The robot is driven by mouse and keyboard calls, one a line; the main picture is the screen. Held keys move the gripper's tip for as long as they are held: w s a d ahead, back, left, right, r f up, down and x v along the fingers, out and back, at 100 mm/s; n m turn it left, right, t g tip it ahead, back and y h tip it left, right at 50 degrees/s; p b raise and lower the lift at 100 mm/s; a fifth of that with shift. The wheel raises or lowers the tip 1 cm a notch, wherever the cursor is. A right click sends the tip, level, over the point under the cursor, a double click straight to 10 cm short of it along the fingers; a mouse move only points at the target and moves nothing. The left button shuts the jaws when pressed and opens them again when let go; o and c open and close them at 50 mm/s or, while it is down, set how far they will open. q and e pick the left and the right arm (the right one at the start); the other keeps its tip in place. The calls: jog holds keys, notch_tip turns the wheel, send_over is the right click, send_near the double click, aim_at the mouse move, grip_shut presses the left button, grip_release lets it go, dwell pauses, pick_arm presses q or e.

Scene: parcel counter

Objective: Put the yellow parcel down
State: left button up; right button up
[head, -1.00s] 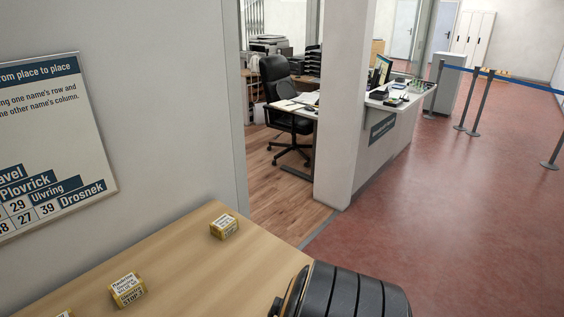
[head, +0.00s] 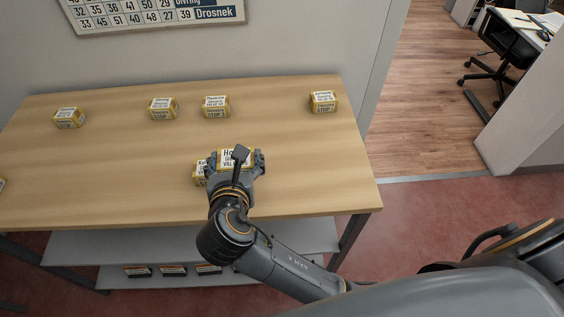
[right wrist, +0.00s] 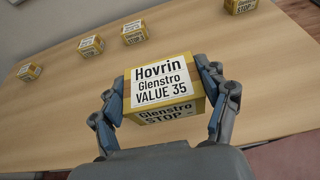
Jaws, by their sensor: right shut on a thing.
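The yellow parcel (head: 228,157) has a white label; in the right wrist view the parcel (right wrist: 162,84) reads "Hovrin, Glenstro, VALUE 35", with "STOP" on its front. My right gripper (head: 237,162) is shut on it, one finger on each side, over the front half of the wooden table (head: 110,165). I cannot tell whether its underside touches the tabletop. Another yellow parcel (head: 199,173) sits just left of the held one, partly hidden by it and my gripper. My left gripper is not in view.
Along the table's back stand several yellow parcels, such as one at far left (head: 69,117), one in the middle (head: 215,106) and one at right (head: 323,101). A lower shelf (head: 290,237) holds dark items.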

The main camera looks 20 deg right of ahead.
jog(key=d, duration=0.1)
jog(key=w+d+f, duration=0.1)
jog(key=d, duration=0.1)
jog(key=w+d+f, duration=0.1)
jog(key=shift+d, duration=0.15)
jog(key=d+f, duration=0.1)
jog(key=w+d+f, duration=0.1)
jog(key=d+f, duration=0.2)
jog(key=f, duration=0.1)
jog(key=shift+w+d+f, duration=0.15)
jog(key=shift+w, duration=0.2)
jog(key=f, duration=0.3)
jog(key=shift+w+d+f+p, duration=0.1)
jog(key=shift+d+p, duration=0.3)
jog(key=shift+f, duration=0.35)
jog(key=shift+f, duration=0.1)
jog(key=o, duration=1.3)
